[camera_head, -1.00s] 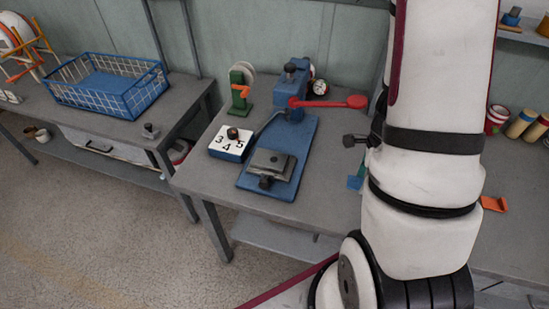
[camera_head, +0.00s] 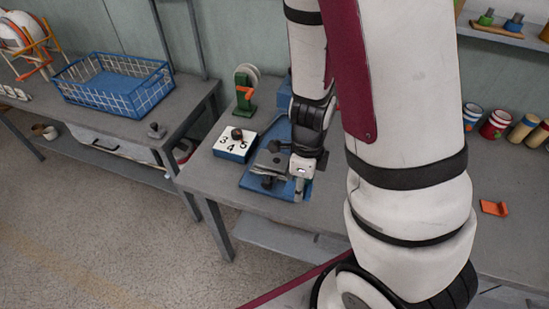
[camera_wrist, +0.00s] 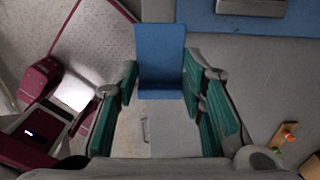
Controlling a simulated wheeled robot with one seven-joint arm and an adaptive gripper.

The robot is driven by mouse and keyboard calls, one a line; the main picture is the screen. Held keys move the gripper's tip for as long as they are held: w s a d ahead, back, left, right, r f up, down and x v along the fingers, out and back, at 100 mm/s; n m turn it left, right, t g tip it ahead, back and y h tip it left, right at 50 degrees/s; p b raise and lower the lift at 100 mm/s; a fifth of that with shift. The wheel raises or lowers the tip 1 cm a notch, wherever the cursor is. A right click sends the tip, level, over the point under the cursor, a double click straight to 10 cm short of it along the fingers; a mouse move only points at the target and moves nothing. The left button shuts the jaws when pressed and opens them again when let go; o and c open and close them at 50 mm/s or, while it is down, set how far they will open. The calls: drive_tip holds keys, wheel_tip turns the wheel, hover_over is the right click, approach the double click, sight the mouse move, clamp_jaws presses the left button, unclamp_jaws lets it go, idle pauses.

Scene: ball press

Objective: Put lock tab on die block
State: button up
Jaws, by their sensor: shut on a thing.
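The lock tab (camera_wrist: 160,50), a blue L-shaped piece, is held between the green fingers of my gripper (camera_wrist: 161,85) in the wrist view. My gripper is shut on its lower end. In the head view my gripper (camera_head: 299,186) is at the right side of the die block (camera_head: 271,162), a grey metal block on the blue press base (camera_head: 252,187). In the wrist view the die block (camera_wrist: 251,7) shows only at the top edge, apart from the tab. The press column and red lever are mostly hidden behind my arm.
An orange bracket (camera_head: 493,208) and several cans are to the right. A blue wire basket (camera_head: 112,85) sits on the left table.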

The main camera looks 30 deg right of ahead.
hover_over(279, 161)
drive_tip(key=shift+f, duration=0.8)
drive_tip(key=shift+f+p, duration=0.5)
drive_tip(key=shift+f, duration=1.2)
drive_tip(key=shift+f, duration=0.15)
drive_tip(key=o, duration=0.6)
drive_tip(key=shift+o, duration=1.2)
